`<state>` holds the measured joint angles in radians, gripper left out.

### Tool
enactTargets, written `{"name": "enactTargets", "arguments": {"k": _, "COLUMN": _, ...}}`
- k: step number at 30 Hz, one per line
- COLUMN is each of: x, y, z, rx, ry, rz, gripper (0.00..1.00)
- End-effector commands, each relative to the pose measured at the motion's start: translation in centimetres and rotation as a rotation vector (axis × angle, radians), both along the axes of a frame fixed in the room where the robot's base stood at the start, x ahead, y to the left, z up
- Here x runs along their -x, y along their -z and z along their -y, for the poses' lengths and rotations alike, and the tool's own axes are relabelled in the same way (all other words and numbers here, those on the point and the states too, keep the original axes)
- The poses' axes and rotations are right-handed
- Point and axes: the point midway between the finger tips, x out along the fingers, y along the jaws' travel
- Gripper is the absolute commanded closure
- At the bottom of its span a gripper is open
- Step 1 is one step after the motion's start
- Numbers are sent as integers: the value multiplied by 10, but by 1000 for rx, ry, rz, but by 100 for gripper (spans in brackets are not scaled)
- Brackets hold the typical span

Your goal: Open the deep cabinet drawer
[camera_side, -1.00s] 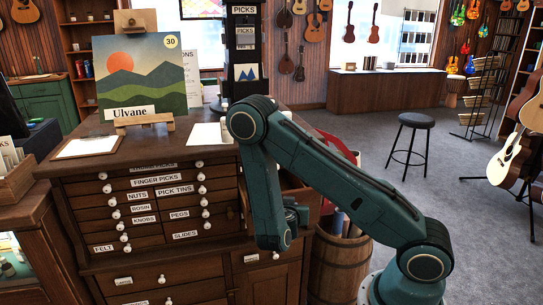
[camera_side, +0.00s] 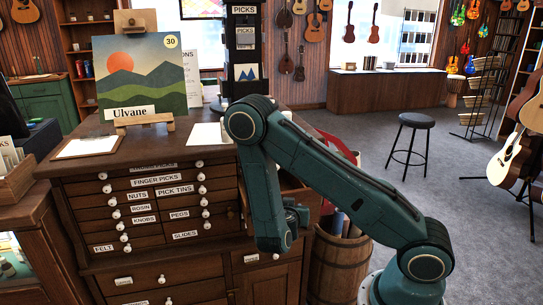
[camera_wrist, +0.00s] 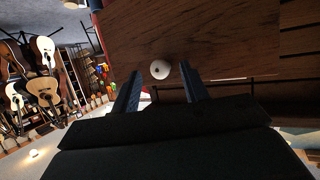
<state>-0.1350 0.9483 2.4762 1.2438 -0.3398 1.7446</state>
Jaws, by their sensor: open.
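The wooden cabinet (camera_side: 92,265) stands at the left in the side view, with several labelled drawers and white knobs. Behind my arm, a wooden drawer (camera_side: 290,184) at its right part juts forward; much of it is hidden. In the wrist view a wooden front (camera_wrist: 225,35) carries a round white knob (camera_wrist: 160,69). My gripper (camera_wrist: 160,80) is open, with one finger on each side of the knob near the tips. I cannot tell whether a finger touches it. In the side view my gripper (camera_side: 296,214) is beside the cabinet, its fingers mostly hidden.
A barrel (camera_side: 340,265) with rolled items stands right of the cabinet, close behind my arm. A painting (camera_side: 140,75) and a clipboard (camera_side: 88,147) are on the cabinet top. A black stool (camera_side: 415,120) stands on open grey floor farther right.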

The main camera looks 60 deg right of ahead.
Motion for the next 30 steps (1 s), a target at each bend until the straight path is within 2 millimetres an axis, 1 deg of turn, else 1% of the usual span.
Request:
{"name": "enactTargets", "arguments": {"k": 7, "x": 7, "y": -8, "z": -20, "rx": -1, "ry": -6, "rz": 1, "gripper": 55}}
{"name": "enactTargets", "arguments": {"k": 21, "x": 7, "y": -51, "z": -18, "rx": -2, "ry": 0, "rz": 5, "gripper": 55}}
{"name": "enactTargets", "arguments": {"k": 30, "x": 7, "y": -72, "z": -18, "rx": -2, "ry": 1, "rz": 4, "gripper": 55}}
